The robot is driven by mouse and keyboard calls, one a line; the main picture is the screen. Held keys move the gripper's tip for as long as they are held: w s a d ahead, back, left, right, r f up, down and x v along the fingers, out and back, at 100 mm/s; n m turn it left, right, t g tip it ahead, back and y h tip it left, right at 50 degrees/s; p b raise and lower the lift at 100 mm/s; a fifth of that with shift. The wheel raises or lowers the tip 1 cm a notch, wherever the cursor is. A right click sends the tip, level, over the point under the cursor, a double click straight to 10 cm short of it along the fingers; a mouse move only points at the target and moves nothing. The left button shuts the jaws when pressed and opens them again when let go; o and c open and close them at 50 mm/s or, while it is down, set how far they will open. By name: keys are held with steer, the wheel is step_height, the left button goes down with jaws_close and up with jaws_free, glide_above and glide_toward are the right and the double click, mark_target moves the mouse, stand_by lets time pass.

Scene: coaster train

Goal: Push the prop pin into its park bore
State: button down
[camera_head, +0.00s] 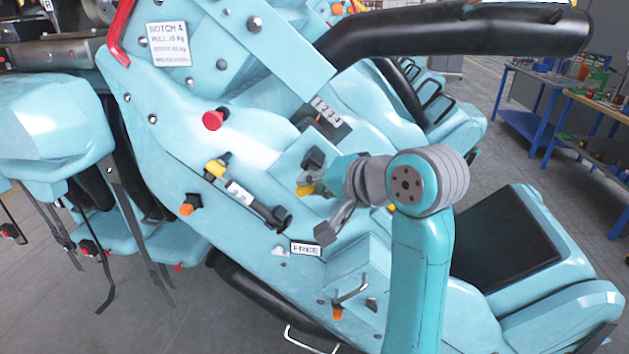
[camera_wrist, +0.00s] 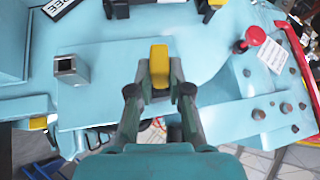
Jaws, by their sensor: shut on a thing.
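My gripper (camera_wrist: 159,88) is shut on a yellow block-like head, which I take to be the prop pin (camera_wrist: 159,58). In the head view my gripper (camera_head: 313,172) is by the blue car's side panel, and a bit of yellow (camera_head: 306,188) shows at its fingers. The pin's shaft is hidden, so I cannot tell whether it sits in a bore. The park bore cannot be picked out for certain. A grey square-ended piece (camera_wrist: 72,68) stands left of my gripper in the wrist view; it seems to show below my wrist in the head view (camera_head: 325,233).
On the panel are a red knob (camera_head: 212,120), another yellow-topped part (camera_head: 216,168), orange-tipped parts (camera_head: 188,208) and a FREE plate (camera_head: 306,248). A thick black bar (camera_head: 460,33) crosses above my arm. Workbenches (camera_head: 540,95) stand at the right, clear of my arm.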

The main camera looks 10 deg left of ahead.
steer(key=shift+s+a, duration=0.1)
steer(key=shift+s, duration=2.6)
steer(key=shift+s, duration=0.1)
steer(key=s, duration=0.5)
steer(key=shift+s+a, duration=0.1)
steer(key=shift+s, duration=0.3)
